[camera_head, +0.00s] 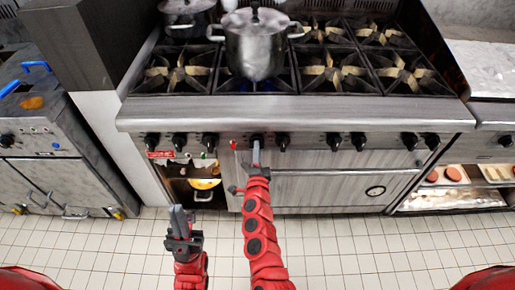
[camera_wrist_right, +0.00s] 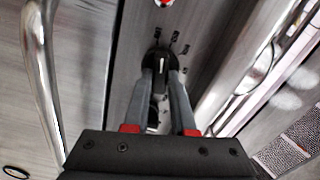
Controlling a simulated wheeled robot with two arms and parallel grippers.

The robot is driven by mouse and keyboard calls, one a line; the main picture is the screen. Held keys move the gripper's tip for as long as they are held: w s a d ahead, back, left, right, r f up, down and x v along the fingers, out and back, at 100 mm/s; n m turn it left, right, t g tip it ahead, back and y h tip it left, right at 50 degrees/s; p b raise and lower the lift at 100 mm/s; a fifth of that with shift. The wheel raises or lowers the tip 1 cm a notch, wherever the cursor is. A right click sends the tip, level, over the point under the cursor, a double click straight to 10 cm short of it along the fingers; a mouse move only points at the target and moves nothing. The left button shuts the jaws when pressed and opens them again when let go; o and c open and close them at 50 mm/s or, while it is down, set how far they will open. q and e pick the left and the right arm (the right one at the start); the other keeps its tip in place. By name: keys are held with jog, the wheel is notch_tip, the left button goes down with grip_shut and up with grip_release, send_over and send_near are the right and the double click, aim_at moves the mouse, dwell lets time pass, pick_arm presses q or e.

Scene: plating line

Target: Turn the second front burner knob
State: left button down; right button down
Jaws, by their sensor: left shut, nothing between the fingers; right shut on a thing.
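A row of black knobs runs along the stove's front panel. My right gripper (camera_head: 256,152) reaches up to the knob (camera_head: 257,139) below the pot, and its fingers hide part of that knob. In the right wrist view, the knob (camera_wrist_right: 158,62) with its white mark sits between the two fingertips of my right gripper (camera_wrist_right: 161,75), which is shut on it. Small dark marks ring the knob on the panel. My left gripper (camera_head: 181,217) is shut and empty, low in front of the stove over the tiled floor.
A metal pot (camera_head: 255,48) stands on a front burner, with a bluish glow beneath it. Another pot (camera_head: 187,17) stands at the back left. The oven door handle (camera_head: 340,172) runs below the knobs. A steel unit (camera_head: 50,150) stands at left. The tiled floor (camera_head: 380,245) is clear at right.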

jog(key=shift+n+p, duration=0.5)
jog(key=shift+n, duration=0.6)
jog(key=c, duration=0.7)
grip_release()
jog(key=shift+c, duration=0.2)
jog(key=s+b, duration=0.1)
jog(key=s, duration=1.6)
jog(key=shift+s+b, duration=0.25)
jog(key=shift+b, duration=0.15)
